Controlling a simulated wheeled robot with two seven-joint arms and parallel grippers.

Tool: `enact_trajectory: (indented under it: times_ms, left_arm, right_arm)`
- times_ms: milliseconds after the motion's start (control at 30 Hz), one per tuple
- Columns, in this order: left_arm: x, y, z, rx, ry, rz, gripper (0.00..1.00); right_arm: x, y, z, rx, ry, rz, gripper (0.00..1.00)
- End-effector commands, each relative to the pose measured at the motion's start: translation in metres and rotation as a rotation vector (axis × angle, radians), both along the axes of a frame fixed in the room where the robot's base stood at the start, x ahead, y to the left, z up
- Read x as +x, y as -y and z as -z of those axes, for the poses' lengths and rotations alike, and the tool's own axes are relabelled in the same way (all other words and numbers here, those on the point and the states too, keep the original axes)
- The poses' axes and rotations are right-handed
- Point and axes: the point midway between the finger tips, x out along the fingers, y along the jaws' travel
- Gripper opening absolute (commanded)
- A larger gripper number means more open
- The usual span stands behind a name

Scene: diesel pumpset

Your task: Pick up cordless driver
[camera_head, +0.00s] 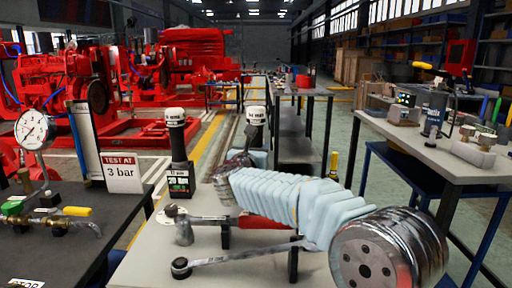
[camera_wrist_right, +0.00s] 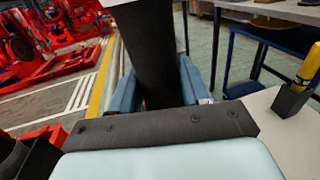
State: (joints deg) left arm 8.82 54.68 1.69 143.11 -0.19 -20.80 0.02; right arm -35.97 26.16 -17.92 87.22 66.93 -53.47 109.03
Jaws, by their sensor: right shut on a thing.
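Two upright black cordless drivers with white tops show in the head view. One (camera_head: 177,143) stands at the left of the grey bench on a base labelled "20 Nm", apart from my gripper. The other (camera_head: 256,116) has its white top showing behind my right gripper (camera_head: 240,165), which hides much of its lower part. In the right wrist view, the dark body of a driver (camera_wrist_right: 150,55) runs between the blue fingers of my right gripper (camera_wrist_right: 160,85), shut on it. My left gripper is not in view.
A yellow-handled tool (camera_wrist_right: 307,67) stands at right in the wrist view.

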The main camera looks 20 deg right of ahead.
Motion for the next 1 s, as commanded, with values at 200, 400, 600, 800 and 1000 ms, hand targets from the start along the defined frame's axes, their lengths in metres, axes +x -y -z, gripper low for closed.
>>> enact_trajectory:
  times_ms: [200, 400, 600, 800, 1000]
  left_arm:
    - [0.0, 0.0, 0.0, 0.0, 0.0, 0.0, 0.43]
    - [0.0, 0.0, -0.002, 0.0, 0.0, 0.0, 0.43]
    - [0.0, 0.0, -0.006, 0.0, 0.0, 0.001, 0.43]
    - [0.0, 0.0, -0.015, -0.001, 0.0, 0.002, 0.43]
    - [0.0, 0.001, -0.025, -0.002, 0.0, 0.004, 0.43]
  right_arm:
    - [0.0, 0.0, -0.003, 0.0, 0.004, 0.0, 0.0]
    - [0.0, 0.0, -0.018, 0.002, 0.005, 0.001, 0.0]
    - [0.0, 0.0, -0.055, 0.003, 0.007, 0.001, 0.0]
    - [0.0, 0.001, -0.101, 0.003, 0.006, 0.001, 0.0]
    - [0.0, 0.0, -0.143, 0.002, 0.006, 0.0, 0.0]
